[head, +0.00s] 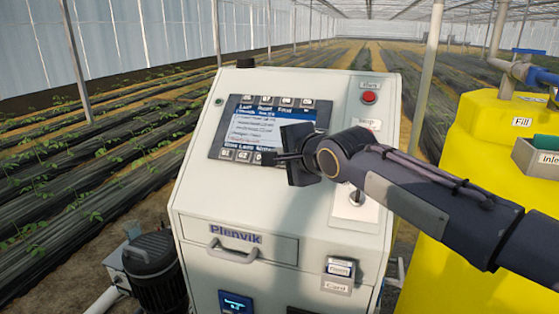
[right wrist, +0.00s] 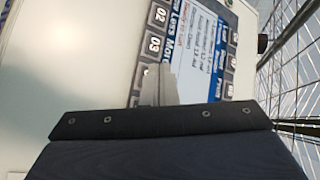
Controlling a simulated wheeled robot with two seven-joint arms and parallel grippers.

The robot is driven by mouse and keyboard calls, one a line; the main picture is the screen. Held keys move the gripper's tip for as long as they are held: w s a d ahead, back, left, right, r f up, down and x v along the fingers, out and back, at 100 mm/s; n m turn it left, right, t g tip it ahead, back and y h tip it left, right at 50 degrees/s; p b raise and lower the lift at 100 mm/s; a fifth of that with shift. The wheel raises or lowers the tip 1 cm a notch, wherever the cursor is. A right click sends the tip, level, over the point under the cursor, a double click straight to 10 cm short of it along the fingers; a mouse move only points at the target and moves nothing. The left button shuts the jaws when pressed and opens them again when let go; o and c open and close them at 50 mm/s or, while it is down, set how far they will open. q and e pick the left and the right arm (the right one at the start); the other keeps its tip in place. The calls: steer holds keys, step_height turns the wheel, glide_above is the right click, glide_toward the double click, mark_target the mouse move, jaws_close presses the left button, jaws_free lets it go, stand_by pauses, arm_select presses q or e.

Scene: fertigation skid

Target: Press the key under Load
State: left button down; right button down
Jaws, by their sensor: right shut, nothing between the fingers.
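The control panel has a blue-and-white screen (head: 262,125) with a row of numbered keys above it (head: 267,100) and another below it (head: 243,155). Small labels run beside both rows, too small to read surely in the head view, so I cannot tell which key is under Load. My right gripper (head: 277,158) is shut and empty, its fingertips at the right part of the lower row, hiding keys there. Contact cannot be told. My left gripper is not in view.
A red button (head: 369,97) sits at the panel's upper right. A drawer handle (head: 234,250) and a card slot (head: 338,268) are below. A yellow tank (head: 480,140) stands at the right, a dark motor (head: 153,270) at the lower left.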

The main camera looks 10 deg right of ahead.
steer(key=shift+f, duration=0.15)
stand_by(0.5)
steer(key=shift+w+d+f+b, duration=0.15)
steer(key=shift+w+f+b, duration=0.1)
steer(key=shift+b, duration=0.1)
steer(key=shift+w+d+f, duration=0.15)
steer(key=shift+w+f, duration=0.05)
stand_by(0.7)
stand_by(0.4)
steer(key=shift+s+a+r, duration=0.3)
steer(key=shift+s+r, duration=0.15)
steer(key=shift+r, duration=0.1)
steer(key=shift+s+a+r, duration=0.3)
steer(key=shift+s+r, duration=0.2)
steer(key=shift+r, duration=0.15)
steer(key=shift+s+a+r, duration=0.3)
steer(key=shift+s+r, duration=0.15)
steer(key=shift+r, duration=0.15)
steer(key=shift+s+a+r, duration=0.3)
steer(key=shift+s+r, duration=0.2)
steer(key=shift+r, duration=0.15)
